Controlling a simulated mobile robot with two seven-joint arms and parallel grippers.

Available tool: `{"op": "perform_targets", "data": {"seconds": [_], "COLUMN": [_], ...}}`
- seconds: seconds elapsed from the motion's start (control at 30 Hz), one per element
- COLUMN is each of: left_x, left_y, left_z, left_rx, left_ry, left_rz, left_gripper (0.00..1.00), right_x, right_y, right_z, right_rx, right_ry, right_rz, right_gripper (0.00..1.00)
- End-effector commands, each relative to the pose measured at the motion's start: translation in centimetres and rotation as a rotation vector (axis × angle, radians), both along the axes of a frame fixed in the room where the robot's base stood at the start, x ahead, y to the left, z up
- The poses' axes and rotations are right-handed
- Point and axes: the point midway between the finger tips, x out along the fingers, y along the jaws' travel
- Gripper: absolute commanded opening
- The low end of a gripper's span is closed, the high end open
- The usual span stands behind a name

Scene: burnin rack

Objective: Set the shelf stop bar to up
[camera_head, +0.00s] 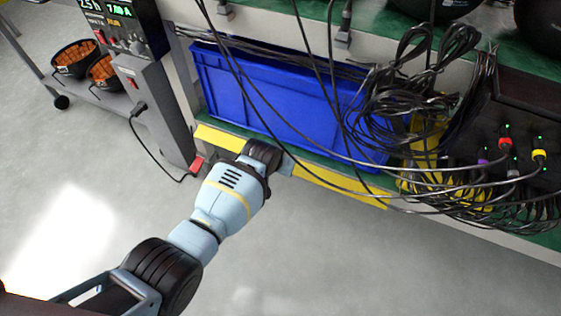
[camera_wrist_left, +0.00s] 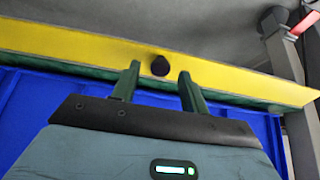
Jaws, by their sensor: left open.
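The shelf stop bar is the long yellow bar (camera_head: 340,184) along the front edge of the green shelf. It runs below the front of the blue bin, and my left arm hides its middle in the head view. In the left wrist view the yellow bar (camera_wrist_left: 70,45) crosses the picture and carries a round black knob (camera_wrist_left: 160,65). My left gripper (camera_wrist_left: 160,71) is open, with its two green fingers on either side of the knob and a gap showing to each. In the head view the left gripper (camera_head: 284,163) is at the bar, its fingertips mostly hidden.
A blue bin (camera_head: 270,95) stands on the shelf behind the bar. Loose black cables (camera_head: 410,95) hang over the bin and right side. A grey post (camera_head: 155,95) with a display and a red-tipped part stands left. The floor in front is clear.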

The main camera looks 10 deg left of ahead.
Motion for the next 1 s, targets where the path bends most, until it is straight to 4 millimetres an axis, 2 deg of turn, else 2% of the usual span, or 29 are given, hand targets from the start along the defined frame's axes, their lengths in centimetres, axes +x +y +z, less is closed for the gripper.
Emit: {"op": "perform_targets", "data": {"seconds": [0.03,0.13,0.4,0.57,0.9,1.0], "left_x": [-0.3,-0.9,-2.7,-3.3,-3.4,-3.3], "left_y": [0.1,0.4,0.9,1.1,1.1,1.7], "left_z": [1.1,2.4,5.2,5.8,5.8,5.6], "left_rx": [0.0,0.0,0.0,0.001,0.0,0.008], "left_ry": [-0.003,-0.005,-0.003,-0.001,0.0,0.001], "left_rz": [0.001,0.001,0.0,0.0,0.0,0.003], "left_gripper": [0.44,0.44,0.44,0.44,0.44,0.44], "right_x": [0.3,0.7,1.7,2.0,1.8,1.7], "right_y": [0.0,0.0,0.0,0.1,0.2,0.2], "right_z": [0.9,2.1,4.5,5.0,4.9,4.9], "right_rx": [0.001,0.0,0.001,0.0,0.001,0.002], "right_ry": [-0.01,-0.023,-0.054,-0.063,-0.058,-0.058], "right_rz": [0.0,0.0,0.0,0.0,0.002,0.001], "right_gripper": [0.36,0.36,0.36,0.36,0.36,0.36]}}
